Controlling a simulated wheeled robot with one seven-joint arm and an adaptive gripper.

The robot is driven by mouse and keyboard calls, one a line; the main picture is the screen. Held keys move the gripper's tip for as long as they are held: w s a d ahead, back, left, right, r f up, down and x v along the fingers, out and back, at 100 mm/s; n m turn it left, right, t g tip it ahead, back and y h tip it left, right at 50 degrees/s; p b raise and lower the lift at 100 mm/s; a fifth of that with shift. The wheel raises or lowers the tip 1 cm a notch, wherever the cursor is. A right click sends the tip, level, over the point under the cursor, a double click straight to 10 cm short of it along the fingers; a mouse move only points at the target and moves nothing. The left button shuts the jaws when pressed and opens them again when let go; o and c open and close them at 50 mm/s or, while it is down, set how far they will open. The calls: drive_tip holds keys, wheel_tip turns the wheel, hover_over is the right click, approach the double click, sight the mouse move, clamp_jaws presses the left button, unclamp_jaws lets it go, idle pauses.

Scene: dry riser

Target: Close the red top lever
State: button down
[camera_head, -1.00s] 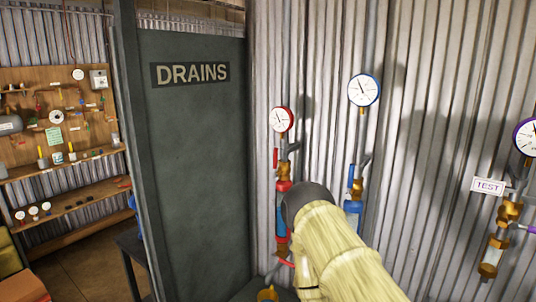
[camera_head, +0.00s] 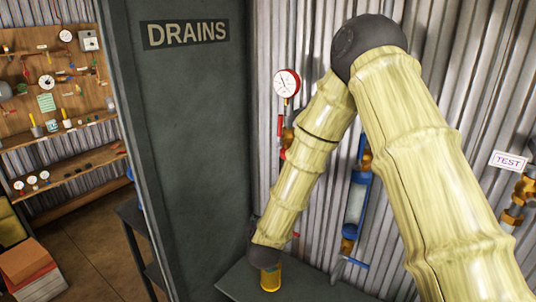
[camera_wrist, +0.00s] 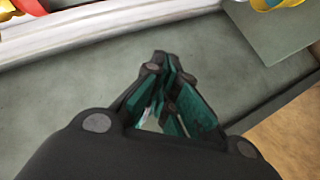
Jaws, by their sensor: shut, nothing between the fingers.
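The red top lever (camera_head: 281,125) stands upright beside the brass valve under the red-rimmed gauge (camera_head: 286,84) in the head view. My arm covers the lower part of that red pipe. A small bit of red (camera_head: 296,234) shows beside my arm lower down. My gripper (camera_wrist: 166,66) is shut and empty in the wrist view, above a grey surface and apart from any lever. In the head view my forearm hangs down in front of the red pipe, and the fingers cannot be made out. Red and yellow parts (camera_wrist: 28,5) show at the wrist view's top left.
A blue valve assembly (camera_head: 354,205) stands right of my arm, and a TEST sign (camera_head: 509,161) further right. A brass cup (camera_head: 271,279) is below my wrist at the grey ledge (camera_head: 300,288). The dark DRAINS panel (camera_head: 190,150) stands close on the left.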

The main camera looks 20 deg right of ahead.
sight(280, 125)
drive_tip(key=w+d+r+n+t+h, duration=0.15)
drive_tip(key=w+r, duration=0.25)
drive_tip(key=r, duration=0.9)
drive_tip(key=w+r+n+t+h, duration=0.1)
drive_tip(key=w+r+t+h, duration=0.2)
drive_tip(key=r, duration=1.1)
drive_tip(key=w+d+p, duration=0.6)
drive_tip(key=w+p, duration=0.1)
drive_tip(key=shift+w+d+f+g, duration=0.15)
drive_tip(key=shift+w+f+g, duration=0.05)
drive_tip(key=shift+w+g, duration=0.15)
drive_tip(key=shift+s+f+b, duration=0.1)
drive_tip(key=shift+b, duration=0.3)
drive_tip(key=shift+s+d+b, duration=0.1)
drive_tip(key=shift+b, duration=0.2)
